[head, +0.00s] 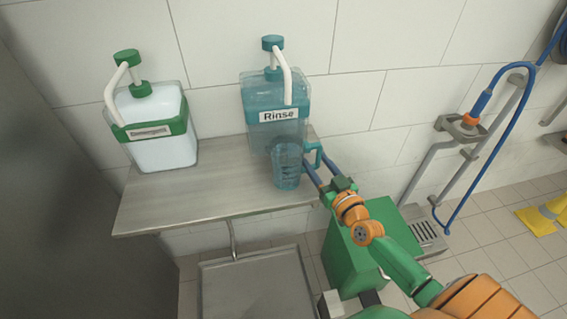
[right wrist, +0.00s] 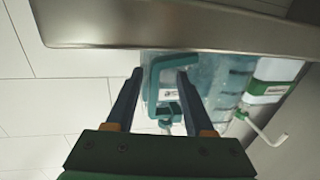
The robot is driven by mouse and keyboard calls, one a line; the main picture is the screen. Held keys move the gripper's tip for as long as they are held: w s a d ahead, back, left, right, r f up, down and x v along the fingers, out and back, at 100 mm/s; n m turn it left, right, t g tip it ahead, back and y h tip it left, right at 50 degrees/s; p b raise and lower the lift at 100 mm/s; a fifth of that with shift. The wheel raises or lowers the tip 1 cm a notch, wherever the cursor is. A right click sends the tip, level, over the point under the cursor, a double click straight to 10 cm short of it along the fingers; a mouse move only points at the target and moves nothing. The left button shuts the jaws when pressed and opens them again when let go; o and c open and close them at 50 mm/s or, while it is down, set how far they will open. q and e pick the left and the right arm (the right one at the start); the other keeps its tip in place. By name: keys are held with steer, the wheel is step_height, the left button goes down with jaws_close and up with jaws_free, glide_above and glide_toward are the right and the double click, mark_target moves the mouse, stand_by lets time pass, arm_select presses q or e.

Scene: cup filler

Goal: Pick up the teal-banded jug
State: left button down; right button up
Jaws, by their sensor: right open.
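The teal-banded jug (head: 287,168) is a small see-through bluish vessel with a teal handle (head: 316,153) on its right side. It stands upright on the metal shelf, in front of the Rinse dispenser. My right gripper (head: 314,166) reaches in from the lower right, and its blue fingers are at the handle. In the right wrist view the fingers are open on either side of the handle (right wrist: 155,70), with a gap showing. The jug body (right wrist: 203,84) lies beyond them. I cannot tell whether a finger touches it. My left gripper is out of view.
The Rinse dispenser (head: 262,105) stands close behind the jug. A green-banded Detergent dispenser (head: 155,145) stands on the left of the shelf (head: 160,205). A blue hose (head: 495,125) hangs at the right wall. The shelf is clear left of the jug.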

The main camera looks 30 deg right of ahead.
steer(key=shift+w+d, duration=0.15)
steer(key=shift+w, duration=0.1)
steer(key=shift+w+d+f, duration=0.2)
steer(key=shift+w+f, duration=0.05)
steer(key=shift+w, duration=0.1)
steer(key=shift+c, duration=0.8)
steer(key=shift+s, duration=0.1)
jaws_close()
